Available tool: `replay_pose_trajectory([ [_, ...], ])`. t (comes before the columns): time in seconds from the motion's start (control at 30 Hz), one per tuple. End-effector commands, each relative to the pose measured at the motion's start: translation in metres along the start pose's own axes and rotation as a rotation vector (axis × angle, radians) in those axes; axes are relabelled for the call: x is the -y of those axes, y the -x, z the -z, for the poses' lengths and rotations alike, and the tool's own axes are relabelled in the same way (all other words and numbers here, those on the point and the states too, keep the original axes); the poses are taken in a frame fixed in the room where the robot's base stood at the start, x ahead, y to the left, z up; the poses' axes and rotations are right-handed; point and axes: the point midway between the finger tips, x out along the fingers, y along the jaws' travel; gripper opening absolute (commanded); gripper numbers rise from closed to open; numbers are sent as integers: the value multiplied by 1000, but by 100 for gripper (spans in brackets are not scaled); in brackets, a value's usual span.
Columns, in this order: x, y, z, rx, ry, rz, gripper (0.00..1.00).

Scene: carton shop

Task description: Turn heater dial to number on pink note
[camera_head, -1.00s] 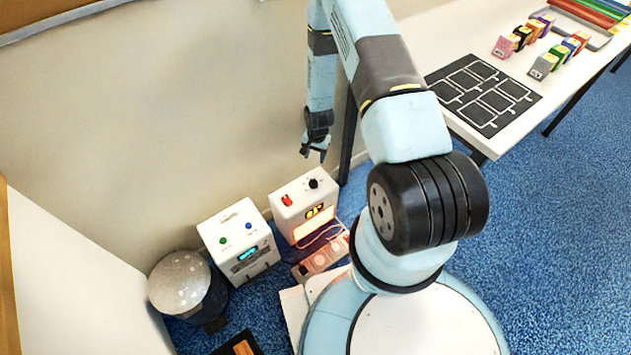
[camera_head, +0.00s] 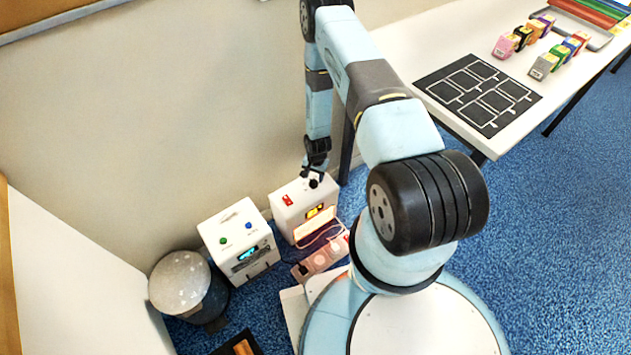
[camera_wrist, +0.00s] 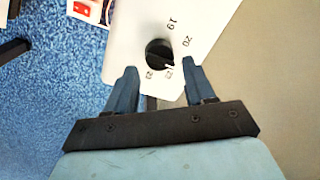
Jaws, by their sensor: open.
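The heater (camera_head: 290,217) is a white box with an orange glowing front, standing on the floor against the wall. Its black round dial (camera_wrist: 159,52) is on the top face; the numbers 19 and 20 are printed beside it, and smaller marks nearer my fingers are hard to read. A small white mark shows on the dial's edge nearer my right finger. My gripper (camera_wrist: 160,80) is open and empty, its fingers pointing down over the heater top, one on each side of the dial's near end. In the head view my gripper (camera_head: 312,180) is just above the dial. I see no legible pink note.
A white box with green and blue buttons (camera_head: 238,238) stands left of the heater. A grey-topped bin (camera_head: 180,283) is farther left. A power strip (camera_head: 322,258) lies in front. A white table (camera_head: 455,30) with coloured blocks stands at right.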

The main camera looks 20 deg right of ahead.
Motion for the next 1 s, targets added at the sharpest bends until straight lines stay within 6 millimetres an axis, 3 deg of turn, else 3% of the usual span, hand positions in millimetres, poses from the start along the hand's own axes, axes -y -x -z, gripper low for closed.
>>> replay_pose_trajectory([
  [0.3, 0, -37, 0, 0, 0, 0, 54],
  [0.77, 0, -45, 0, 0, 0, 0, 54],
  [1.0, 0, -44, 0, 0, 0, 0, 31],
])
